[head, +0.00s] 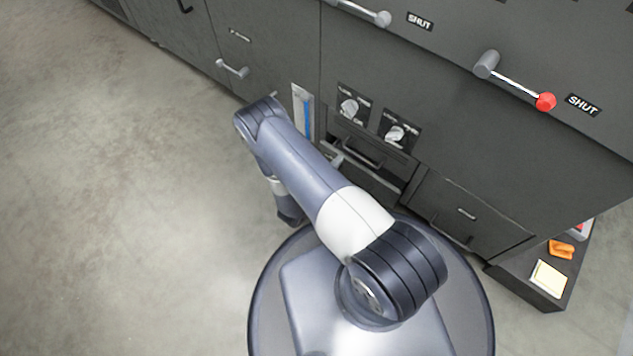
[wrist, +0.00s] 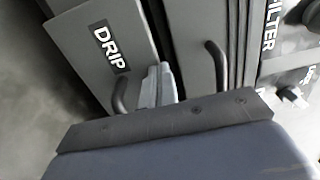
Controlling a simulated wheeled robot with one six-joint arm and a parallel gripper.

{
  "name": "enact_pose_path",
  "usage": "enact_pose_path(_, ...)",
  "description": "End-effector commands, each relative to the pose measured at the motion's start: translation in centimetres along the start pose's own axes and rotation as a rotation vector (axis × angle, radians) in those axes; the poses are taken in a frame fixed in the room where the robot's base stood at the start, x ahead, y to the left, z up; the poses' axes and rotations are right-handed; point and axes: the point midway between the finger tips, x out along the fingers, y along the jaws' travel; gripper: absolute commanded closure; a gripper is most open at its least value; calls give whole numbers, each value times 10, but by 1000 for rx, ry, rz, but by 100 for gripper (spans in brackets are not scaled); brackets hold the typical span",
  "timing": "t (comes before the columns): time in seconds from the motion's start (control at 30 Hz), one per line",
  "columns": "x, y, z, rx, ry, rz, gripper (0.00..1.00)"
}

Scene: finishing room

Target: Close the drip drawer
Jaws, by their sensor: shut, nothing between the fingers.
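The drip drawer (wrist: 85,40) shows in the wrist view as a dark grey front with a white-on-black DRIP label and a dark bar handle (wrist: 120,95). A gap or side surface runs along its right edge, and it seems to stand out from the cabinet; how far I cannot tell. My gripper (wrist: 160,85) is shut and empty, with its fingers beside the DRIP handle, just right of the drawer front. Whether they touch it I cannot tell. In the head view my arm hides most of the drip drawer and my gripper.
Another front with a bar handle (wrist: 215,70) and a FILTER label (wrist: 270,28) lie right of the drip drawer. In the head view, a low dark shelf or drawer (head: 520,285) juts out at right, holding an orange item (head: 561,249). Open floor (head: 110,210) lies left.

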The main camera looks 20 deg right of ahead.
Motion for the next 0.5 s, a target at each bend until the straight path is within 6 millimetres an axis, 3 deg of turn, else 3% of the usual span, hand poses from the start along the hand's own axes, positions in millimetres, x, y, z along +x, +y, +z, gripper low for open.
enact_pose_path(0.2, 24, 0, -1, 0, 3, 0, 100)
enact_pose_path(0.5, 35, -1, 1, 2, 1, 0, 100)
